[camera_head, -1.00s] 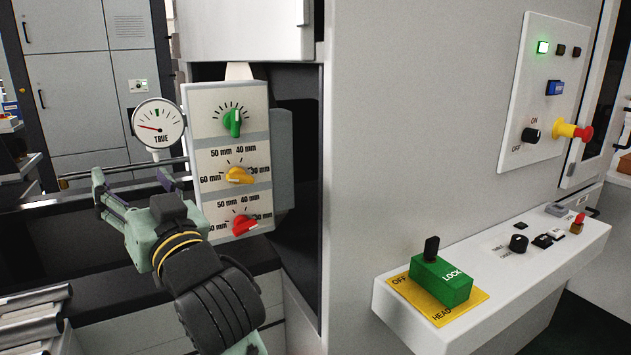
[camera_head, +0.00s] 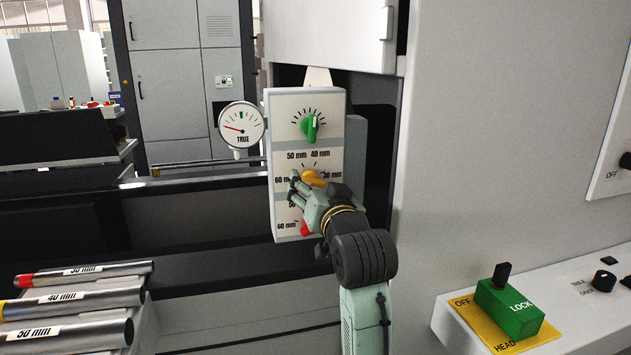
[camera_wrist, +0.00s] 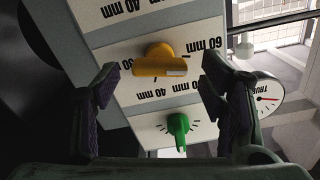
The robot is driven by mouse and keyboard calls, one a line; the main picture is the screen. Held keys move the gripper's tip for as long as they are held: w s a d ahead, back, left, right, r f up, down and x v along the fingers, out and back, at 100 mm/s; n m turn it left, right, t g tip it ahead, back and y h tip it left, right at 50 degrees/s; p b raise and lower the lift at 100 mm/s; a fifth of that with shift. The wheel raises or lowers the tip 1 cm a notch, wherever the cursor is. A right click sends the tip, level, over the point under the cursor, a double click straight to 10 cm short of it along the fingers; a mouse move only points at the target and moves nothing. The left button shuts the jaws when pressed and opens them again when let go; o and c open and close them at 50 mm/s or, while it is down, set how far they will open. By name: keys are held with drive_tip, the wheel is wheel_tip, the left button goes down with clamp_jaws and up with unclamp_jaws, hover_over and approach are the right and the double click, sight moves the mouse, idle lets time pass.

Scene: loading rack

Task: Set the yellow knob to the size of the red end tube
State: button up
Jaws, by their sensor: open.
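The yellow knob (camera_head: 313,177) is on the middle plate of the dial panel (camera_head: 279,150), partly hidden by my gripper (camera_head: 309,190). In the wrist view, upside down, the yellow knob (camera_wrist: 150,66) lies between the open fingers of my gripper (camera_wrist: 160,86), with a gap on each side. Its white mark is at the end facing the 60 mm label; 30, 40 and 50 mm labels surround it. The red end tube (camera_head: 110,271) lies at left, furthest back of the tubes; its label appears to read 30 mm.
The green knob (camera_head: 310,126) is above and the red knob (camera_head: 306,229) below, partly hidden. A TRUE gauge (camera_head: 241,125) is left of the panel. The yellow end tube (camera_head: 110,297) reads 40 mm, the front tube (camera_head: 90,334) 50 mm. A grey cabinet wall (camera_head: 480,120) stands at right.

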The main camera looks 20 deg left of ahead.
drive_tip(key=shift+w+a, duration=0.3)
drive_tip(key=shift+w, duration=0.15)
drive_tip(key=c, duration=1.2)
drive_tip(key=shift+o, duration=0.2)
